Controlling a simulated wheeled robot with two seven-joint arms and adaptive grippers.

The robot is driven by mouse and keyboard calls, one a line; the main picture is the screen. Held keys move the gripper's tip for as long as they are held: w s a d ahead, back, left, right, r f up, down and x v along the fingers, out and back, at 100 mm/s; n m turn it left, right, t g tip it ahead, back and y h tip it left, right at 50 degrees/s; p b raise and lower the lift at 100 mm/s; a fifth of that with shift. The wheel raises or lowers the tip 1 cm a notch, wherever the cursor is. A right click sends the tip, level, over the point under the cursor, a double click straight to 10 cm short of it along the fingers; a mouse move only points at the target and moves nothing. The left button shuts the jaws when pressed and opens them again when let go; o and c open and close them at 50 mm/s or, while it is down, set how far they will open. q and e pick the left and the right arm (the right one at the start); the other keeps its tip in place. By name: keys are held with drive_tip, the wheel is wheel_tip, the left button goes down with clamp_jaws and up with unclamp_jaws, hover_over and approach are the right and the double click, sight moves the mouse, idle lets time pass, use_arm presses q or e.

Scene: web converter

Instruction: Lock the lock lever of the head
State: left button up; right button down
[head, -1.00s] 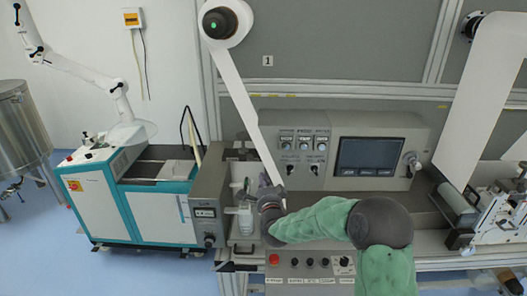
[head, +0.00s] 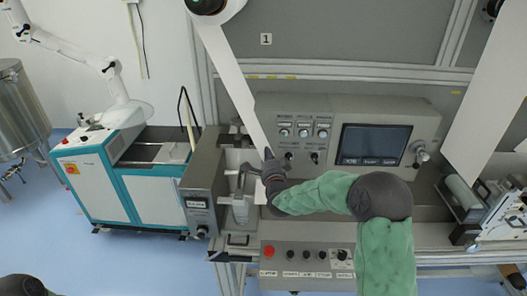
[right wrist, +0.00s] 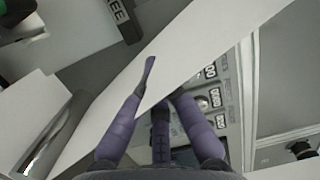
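My right gripper (head: 254,168) is beside the grey head unit (head: 203,184), at the lower end of the white web (head: 229,82). A small pale part (head: 240,210) stands below the gripper, right of the head unit. I cannot make out the lock lever for certain; the gripper and web hide part of this area.
The control panel with a screen (head: 373,145) stands behind my right arm. A button box with a red button (head: 268,250) is at the front. A teal and white cabinet (head: 100,185) stands left of the machine. A roller (head: 463,191) is at the right.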

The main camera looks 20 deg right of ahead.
sight(263, 134)
drive_tip(key=x, duration=0.8)
drive_tip(key=shift+w, duration=0.1)
drive_tip(key=a, duration=0.2)
drive_tip(key=shift+w+a+f+p, duration=0.15)
drive_tip(key=shift+a+f+p, duration=0.15)
drive_tip(key=shift+p, duration=0.1)
use_arm(q)
drive_tip(key=shift+r, duration=0.45)
use_arm(e)
drive_tip(key=shift+a, duration=0.55)
drive_tip(key=shift+a, duration=0.15)
